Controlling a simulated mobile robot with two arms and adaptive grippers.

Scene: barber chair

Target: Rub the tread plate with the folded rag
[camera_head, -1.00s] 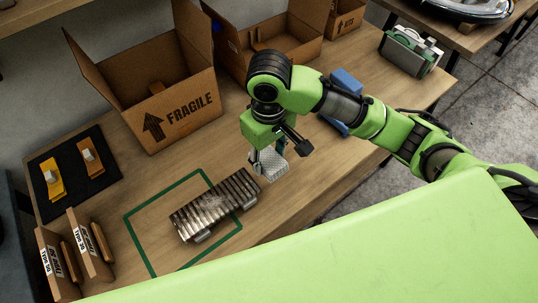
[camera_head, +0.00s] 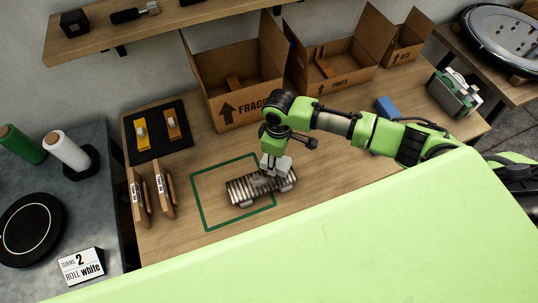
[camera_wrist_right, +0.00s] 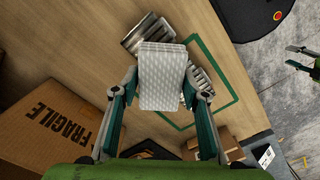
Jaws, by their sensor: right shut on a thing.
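The tread plate (camera_head: 240,191) is a ribbed metal plate with a pale smudge, lying inside a green outline on the wooden bench. My right gripper (camera_wrist_right: 163,76) is shut on the folded rag (camera_wrist_right: 162,88), a pale, patterned pad. In the head view the rag (camera_head: 284,165) is at the plate's right half. In the wrist view it hides the middle of the tread plate (camera_wrist_right: 147,30). I cannot tell for sure whether the rag touches it. My left gripper (camera_wrist_right: 300,57) shows small at the wrist view's right edge, its fingers apart and empty.
Cardboard boxes stand behind, the nearest marked FRAGILE (camera_head: 235,95). A black mat (camera_head: 160,150) with orange pieces and upright wooden pieces (camera_head: 152,192) are left of the outline. A blue block (camera_head: 387,106) lies behind my right arm. The bench is clear in front of the FRAGILE box.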

